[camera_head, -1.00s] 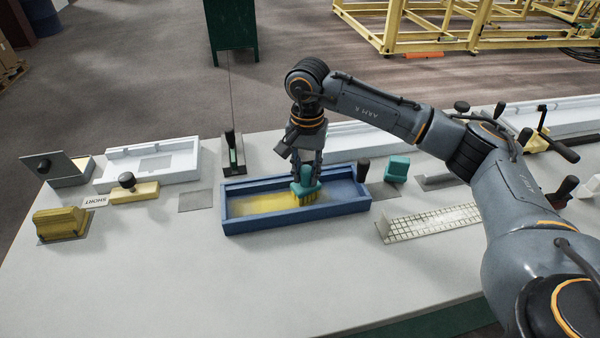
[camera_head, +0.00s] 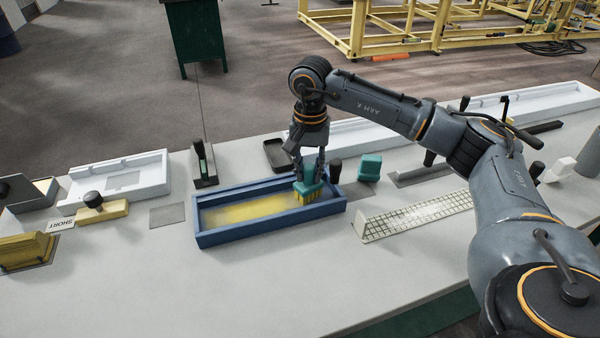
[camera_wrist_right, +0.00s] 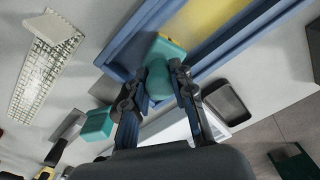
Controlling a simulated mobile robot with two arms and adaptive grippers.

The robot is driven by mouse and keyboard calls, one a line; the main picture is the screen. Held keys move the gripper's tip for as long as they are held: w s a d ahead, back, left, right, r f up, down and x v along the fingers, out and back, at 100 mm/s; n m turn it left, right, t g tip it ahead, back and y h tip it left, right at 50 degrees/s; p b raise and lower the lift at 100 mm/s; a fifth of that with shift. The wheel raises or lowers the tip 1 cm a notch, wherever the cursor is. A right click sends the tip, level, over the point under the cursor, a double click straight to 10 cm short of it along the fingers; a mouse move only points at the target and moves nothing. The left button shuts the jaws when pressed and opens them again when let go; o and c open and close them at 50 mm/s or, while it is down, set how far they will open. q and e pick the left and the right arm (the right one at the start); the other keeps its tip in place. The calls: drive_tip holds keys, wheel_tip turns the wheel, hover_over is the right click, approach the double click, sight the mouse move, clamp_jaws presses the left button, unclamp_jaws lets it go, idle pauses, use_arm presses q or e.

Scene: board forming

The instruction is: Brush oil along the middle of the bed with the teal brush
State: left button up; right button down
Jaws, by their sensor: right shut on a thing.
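The bed is a long blue open box (camera_head: 262,229) on the grey table, with a yellow oily band (camera_head: 245,212) along the middle of its floor. My right gripper (camera_head: 309,167) is shut on the handle of the teal brush (camera_head: 308,187). The brush is upright, with its yellow bristles down in the right part of the bed; exact bristle contact is hard to tell. In the right wrist view, the brush (camera_wrist_right: 158,75) sits between my fingers above the bed (camera_wrist_right: 140,37), beside the yellow band (camera_wrist_right: 215,20). My left gripper is not in view.
Right of the bed are a teal block (camera_head: 370,168) and a white gridded strip (camera_head: 415,217). A dark tray (camera_head: 275,155) and black-handled tool (camera_head: 204,165) stand behind. White moulds (camera_head: 130,178) and yellow-based tools (camera_head: 102,210) are left. The table front is clear.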

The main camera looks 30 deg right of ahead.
drive_tip(key=shift+r+p, duration=2)
drive_tip(key=shift+r, duration=1.05)
drive_tip(key=shift+r, duration=0.1)
drive_tip(key=shift+r+p, duration=1.05)
drive_tip(key=shift+r, duration=0.4)
drive_tip(key=shift+f, duration=0.2)
drive_tip(key=shift+w+a+f+b, duration=0.1)
drive_tip(key=shift+a+f+b, duration=0.2)
drive_tip(key=shift+f+b, duration=0.7)
drive_tip(key=shift+w+a+f+b, duration=0.1)
drive_tip(key=shift+a+f+b, duration=0.15)
drive_tip(key=shift+f+b, duration=0.75)
drive_tip(key=shift+w+a+f+b, duration=0.1)
drive_tip(key=shift+a+f+b, duration=0.35)
drive_tip(key=shift+f, duration=1)
drive_tip(key=shift+d, duration=0.15)
drive_tip(key=shift+f+b, duration=0.8)
drive_tip(key=shift+f, duration=0.15)
